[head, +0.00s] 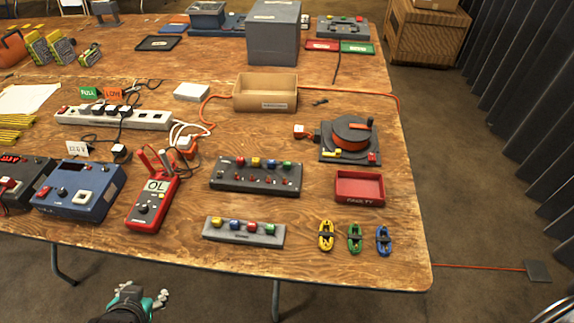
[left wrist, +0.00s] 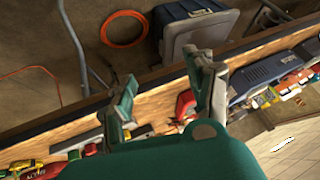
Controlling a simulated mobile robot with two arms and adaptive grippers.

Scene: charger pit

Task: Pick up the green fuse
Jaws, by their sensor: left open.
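A grey strip (head: 243,235) near the table's front edge holds a row of small coloured blocks. The green block (head: 270,229) at its right end looks like the green fuse. A dark panel (head: 256,178) behind it carries similar coloured blocks, one of them green (head: 286,165). My left gripper (head: 148,298) is low at the front left, in front of the table edge and apart from the strip. In the left wrist view its fingers (left wrist: 167,75) are spread with nothing between them. My right gripper is not in view.
A red multimeter (head: 153,203) and a blue device (head: 79,191) stand left of the strip. Yellow, green (head: 355,238) and blue coils lie to its right. Bare wood surrounds the strip.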

